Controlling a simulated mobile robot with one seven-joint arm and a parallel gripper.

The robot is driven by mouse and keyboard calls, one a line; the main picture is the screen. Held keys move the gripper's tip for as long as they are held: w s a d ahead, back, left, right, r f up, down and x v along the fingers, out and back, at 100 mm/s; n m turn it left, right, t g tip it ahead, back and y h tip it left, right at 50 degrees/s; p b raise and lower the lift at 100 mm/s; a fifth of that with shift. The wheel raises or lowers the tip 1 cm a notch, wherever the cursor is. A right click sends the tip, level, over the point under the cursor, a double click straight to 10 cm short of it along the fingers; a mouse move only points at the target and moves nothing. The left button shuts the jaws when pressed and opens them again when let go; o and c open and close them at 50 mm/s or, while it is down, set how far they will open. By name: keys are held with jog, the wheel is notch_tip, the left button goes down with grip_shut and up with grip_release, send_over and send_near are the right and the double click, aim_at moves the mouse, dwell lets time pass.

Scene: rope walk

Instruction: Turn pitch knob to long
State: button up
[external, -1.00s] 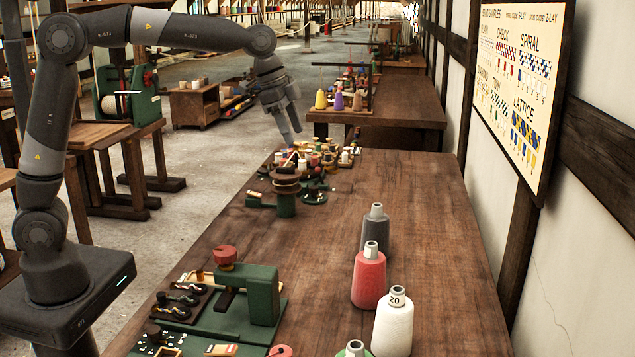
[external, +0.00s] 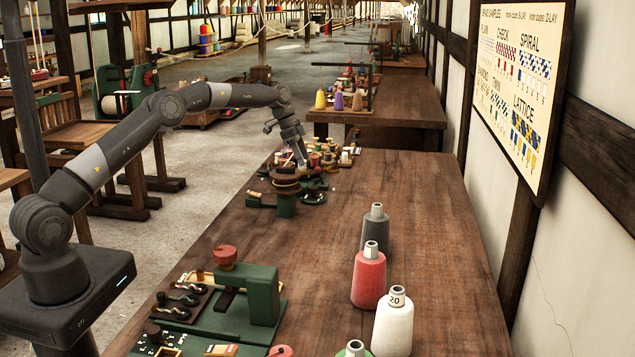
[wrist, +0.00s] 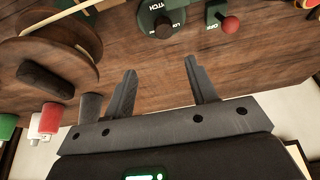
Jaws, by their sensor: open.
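The pitch knob (wrist: 164,27) is a dark round knob on a green plate at the top of the wrist view. Part of a "PITCH" label shows above it, and letters starting "LO" stand to its right. My gripper (wrist: 161,66) is open, its two fingers apart with nothing between them. In the picture the fingertips lie below the knob, with a gap to it. In the external view my gripper (external: 302,161) is over the far part of the bench, by the cluttered machine parts. I cannot make out the knob there.
A red ball lever (wrist: 230,24) marked "OFF" stands right of the knob. A round wooden piece (wrist: 52,58) is to the left. In the external view a green post with wooden discs (external: 286,190) stands close to my gripper; cones (external: 369,275) stand nearer on the bench.

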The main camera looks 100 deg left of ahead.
aim_at(314, 187)
jog(key=x, duration=0.7)
jog(key=s+a+x, duration=0.1)
jog(key=x, duration=0.3)
jog(key=shift+w+f, duration=0.1)
jog(key=shift+f, duration=0.2)
jog(key=c, duration=1)
jog(key=shift+o, duration=0.2)
